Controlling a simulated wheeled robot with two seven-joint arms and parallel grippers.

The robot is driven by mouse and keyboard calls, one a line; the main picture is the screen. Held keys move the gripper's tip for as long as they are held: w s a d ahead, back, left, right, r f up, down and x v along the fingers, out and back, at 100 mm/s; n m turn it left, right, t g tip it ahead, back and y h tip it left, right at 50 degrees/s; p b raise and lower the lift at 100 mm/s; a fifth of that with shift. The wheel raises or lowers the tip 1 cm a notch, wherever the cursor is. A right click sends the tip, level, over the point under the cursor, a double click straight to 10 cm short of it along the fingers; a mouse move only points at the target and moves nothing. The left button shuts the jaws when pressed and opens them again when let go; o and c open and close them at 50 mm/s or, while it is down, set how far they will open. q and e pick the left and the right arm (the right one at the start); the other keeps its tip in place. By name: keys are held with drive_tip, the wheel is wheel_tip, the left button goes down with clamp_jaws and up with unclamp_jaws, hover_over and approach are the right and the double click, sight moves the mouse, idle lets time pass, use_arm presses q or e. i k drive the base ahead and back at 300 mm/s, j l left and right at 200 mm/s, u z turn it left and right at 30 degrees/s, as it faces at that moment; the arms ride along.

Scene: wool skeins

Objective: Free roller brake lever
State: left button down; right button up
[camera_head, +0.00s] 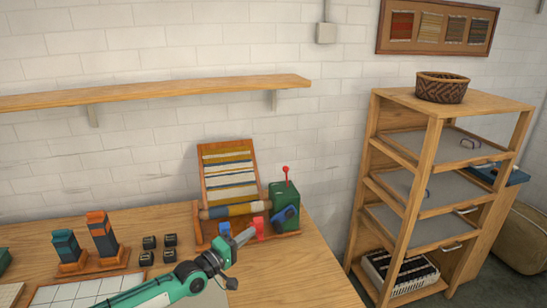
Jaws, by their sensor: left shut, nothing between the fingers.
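A small wooden loom stand (197,226) is on the table with a striped woven cloth (229,172) on its sloping back. A wool-wrapped roller (233,210) lies across its front. A green box (283,203) at its right end carries an upright red lever with a ball top (285,171) and a blue part (286,216) on its front. A small blue block (225,229) and a red block (258,228) are at the stand's front edge. My left gripper (246,236) is shut and empty in front of the stand, apart from the red lever; whether it touches the blocks is unclear.
Orange and dark blocks (103,234) stand on the left of the table, with several small black pieces (149,243) beside them. A wall shelf (160,92) hangs above. A wooden rack (439,158) with a basket (441,88) stands right of the table. The table's right front is clear.

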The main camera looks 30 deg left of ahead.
sight(285, 169)
drive_tip(key=i+j, duration=0.85)
drive_tip(key=j, duration=0.15)
